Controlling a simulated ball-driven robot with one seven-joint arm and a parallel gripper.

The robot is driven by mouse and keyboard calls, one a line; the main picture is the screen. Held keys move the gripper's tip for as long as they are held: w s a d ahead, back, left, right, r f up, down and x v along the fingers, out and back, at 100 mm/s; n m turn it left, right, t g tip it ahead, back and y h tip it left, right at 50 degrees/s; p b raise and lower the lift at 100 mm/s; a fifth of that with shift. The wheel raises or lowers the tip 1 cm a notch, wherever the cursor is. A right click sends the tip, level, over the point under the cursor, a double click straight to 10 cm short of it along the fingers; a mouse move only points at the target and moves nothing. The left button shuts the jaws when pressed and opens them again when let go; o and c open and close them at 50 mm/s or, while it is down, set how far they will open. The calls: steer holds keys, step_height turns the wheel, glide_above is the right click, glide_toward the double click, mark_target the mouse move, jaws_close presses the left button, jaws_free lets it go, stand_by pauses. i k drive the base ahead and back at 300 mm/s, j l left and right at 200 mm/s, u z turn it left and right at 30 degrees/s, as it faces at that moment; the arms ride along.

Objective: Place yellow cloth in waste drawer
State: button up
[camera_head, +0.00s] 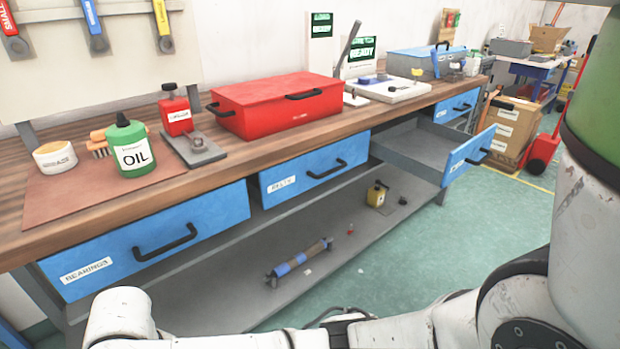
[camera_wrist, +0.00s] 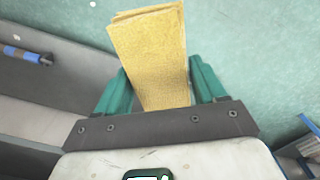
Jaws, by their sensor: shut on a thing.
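In the wrist view my gripper (camera_wrist: 160,92) has its two green fingers on either side of the folded yellow cloth (camera_wrist: 150,50) and is shut on it. The cloth sticks out beyond the fingertips, over the green floor. An open drawer (camera_head: 420,146) with a blue front and black handle stands pulled out at the right of the bench. Its inside looks empty. Its label is too blurred to read surely.
Blue drawers marked BEARINGS (camera_head: 150,245) and another (camera_head: 312,168) are shut. The workbench (camera_head: 235,168) carries a red box (camera_head: 275,105), an OIL bottle (camera_head: 132,150) and a red can (camera_head: 175,112). A lower shelf (camera_head: 225,285) holds a blue-ended rod (camera_head: 300,262). Cardboard boxes (camera_head: 512,130) stand beyond the open drawer.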

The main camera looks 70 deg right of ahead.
mark_target(421, 153)
steer(key=k+z, duration=0.1)
steer(key=z, duration=0.6)
steer(key=k+l+z, duration=0.1)
steer(key=z, duration=0.25)
steer(key=j+z, duration=0.4)
steer(key=j, duration=0.15)
steer(key=j+z, duration=0.4)
steer(key=j, duration=0.2)
